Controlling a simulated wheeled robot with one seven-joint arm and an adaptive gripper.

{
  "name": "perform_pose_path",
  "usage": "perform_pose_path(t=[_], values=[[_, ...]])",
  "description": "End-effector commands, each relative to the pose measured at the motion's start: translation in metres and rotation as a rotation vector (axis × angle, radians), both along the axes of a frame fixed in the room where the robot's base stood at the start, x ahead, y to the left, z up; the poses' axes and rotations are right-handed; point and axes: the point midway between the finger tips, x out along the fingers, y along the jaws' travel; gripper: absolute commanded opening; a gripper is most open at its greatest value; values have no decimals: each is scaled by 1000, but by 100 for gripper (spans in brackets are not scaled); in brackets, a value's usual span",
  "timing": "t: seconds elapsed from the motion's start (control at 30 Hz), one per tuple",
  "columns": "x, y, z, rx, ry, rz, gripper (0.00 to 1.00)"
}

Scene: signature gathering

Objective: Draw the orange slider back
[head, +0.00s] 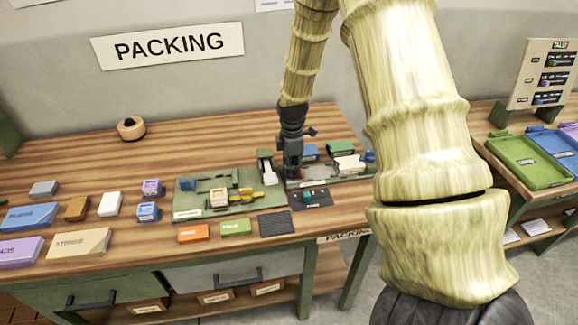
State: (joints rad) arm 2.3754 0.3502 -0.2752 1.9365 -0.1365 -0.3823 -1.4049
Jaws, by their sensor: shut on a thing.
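My gripper (293,168) points straight down at the back edge of a small dark panel (322,201) on the wooden table. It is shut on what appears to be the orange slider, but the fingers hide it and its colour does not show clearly. A small teal part shows on the panel just right of and in front of the fingertips. How far along its track the slider stands cannot be told.
A green board (186,211) with several fixtures lies just left of the gripper. An orange box (193,233), a green box (236,227) and a dark ribbed mat (277,223) lie in front. Several boxes crowd the left. Green and white blocks stand close behind right.

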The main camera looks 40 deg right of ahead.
Motion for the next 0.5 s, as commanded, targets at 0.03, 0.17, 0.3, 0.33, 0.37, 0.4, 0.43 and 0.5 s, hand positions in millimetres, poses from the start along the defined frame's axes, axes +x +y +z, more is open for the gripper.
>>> perform_pose_path(t=[0.03,0.17,0.3,0.33,0.37,0.4,0.43,0.5], values=[[2,3,1,2,-3,2,0],[2,3,1,3,-4,3,29],[2,2,0,2,-2,3,41],[1,2,0,2,-2,2,41],[1,1,0,1,-2,1,41],[1,1,0,1,-2,1,41],[0,1,0,1,-2,0,41],[0,1,0,1,-2,0,41]])
